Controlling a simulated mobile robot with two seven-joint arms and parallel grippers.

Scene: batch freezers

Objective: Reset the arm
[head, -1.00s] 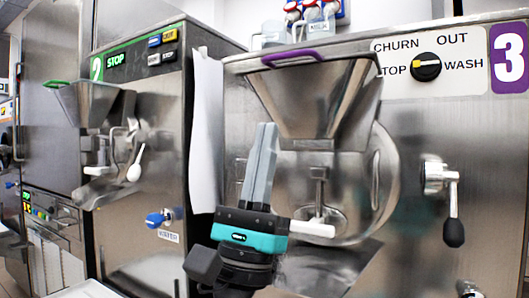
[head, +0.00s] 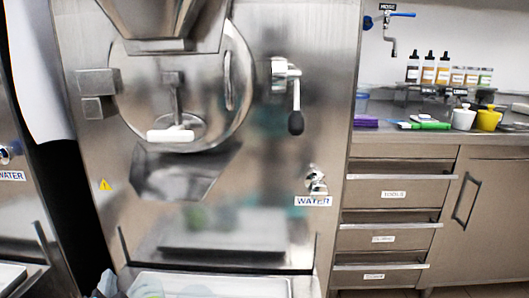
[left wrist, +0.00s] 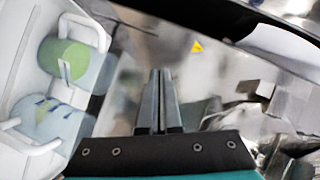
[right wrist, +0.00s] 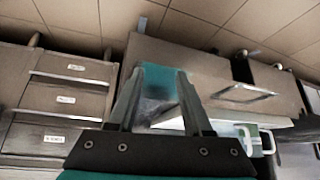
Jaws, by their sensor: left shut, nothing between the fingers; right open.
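My left gripper (left wrist: 158,78) shows in the left wrist view with its two grey fingers pressed together and nothing between them. It points toward the steel front of the machine, near the yellow warning sticker (left wrist: 197,47). In the head view the left arm is not clearly visible. My right gripper (right wrist: 159,78) shows in the right wrist view with its fingers apart and empty, in front of the cabinet fronts and tiled floor. It does not show in the head view.
The batch freezer (head: 270,160) has a lever (head: 296,120) and a water tap (head: 316,182). Drawers (head: 395,195) and a counter with bottles and cups stand at right.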

